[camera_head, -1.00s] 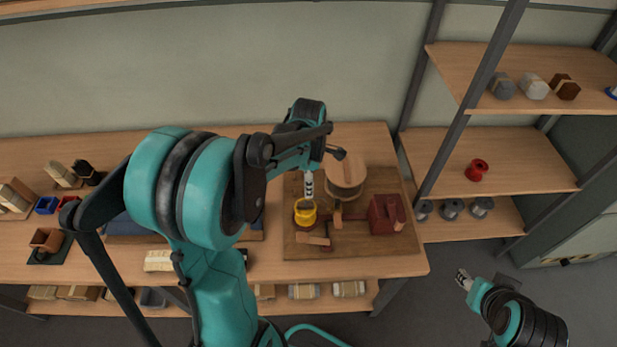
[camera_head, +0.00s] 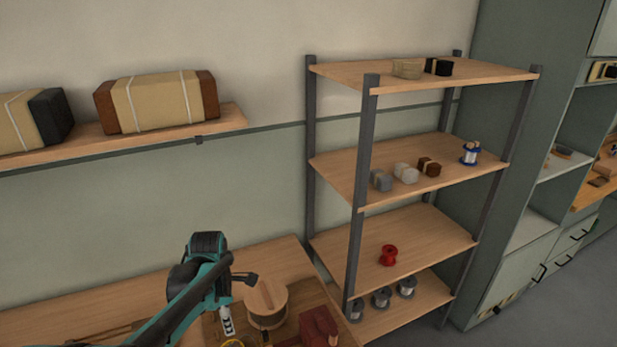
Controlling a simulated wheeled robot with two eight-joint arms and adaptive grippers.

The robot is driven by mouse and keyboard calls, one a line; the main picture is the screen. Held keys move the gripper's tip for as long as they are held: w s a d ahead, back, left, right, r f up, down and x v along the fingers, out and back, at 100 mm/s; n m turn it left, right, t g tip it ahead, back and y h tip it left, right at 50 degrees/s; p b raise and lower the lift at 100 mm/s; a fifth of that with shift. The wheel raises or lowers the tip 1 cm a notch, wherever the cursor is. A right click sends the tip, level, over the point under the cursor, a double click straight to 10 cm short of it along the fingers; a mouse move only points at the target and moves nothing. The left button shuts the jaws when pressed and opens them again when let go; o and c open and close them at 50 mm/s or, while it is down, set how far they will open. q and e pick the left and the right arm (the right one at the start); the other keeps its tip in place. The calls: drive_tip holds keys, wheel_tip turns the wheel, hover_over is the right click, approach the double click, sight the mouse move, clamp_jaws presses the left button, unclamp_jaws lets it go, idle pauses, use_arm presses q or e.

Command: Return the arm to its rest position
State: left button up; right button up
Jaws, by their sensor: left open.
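My left arm comes in from the lower left, over the workbench (camera_head: 125,290). My left gripper (camera_head: 228,327) hangs down at its end, small in the view, open. It is above a wooden board (camera_head: 214,332), just left of a round wooden drum (camera_head: 267,300). A yellow ring-shaped piece (camera_head: 233,343) is below it, cut by the bottom edge. I cannot tell whether the fingers touch it. A dark red block (camera_head: 318,326) stands to the right of the drum. My right gripper is out of view.
A shelf rack (camera_head: 408,245) stands right of the bench, holding a red spool (camera_head: 388,255), a blue-rimmed spool (camera_head: 470,153), several grey spools and small bundles. A wall shelf (camera_head: 225,122) at the left carries large bristle bundles (camera_head: 157,103). Grey cabinets (camera_head: 545,190) stand at the right; floor is clear there.

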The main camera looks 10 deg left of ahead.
use_arm(q)
drive_tip(key=s+d+m+t+b, duration=0.2)
drive_tip(key=s+d+m, duration=0.3)
drive_tip(key=m, duration=0.7)
drive_tip(key=s+d+r+m+t+b, duration=0.1)
drive_tip(key=s+d+m+t, duration=0.3)
drive_tip(key=m, duration=0.8)
drive_tip(key=shift+s+d+r+t+b, duration=0.35)
drive_tip(key=shift+s+t+b, duration=0.3)
drive_tip(key=shift+s, duration=0.6)
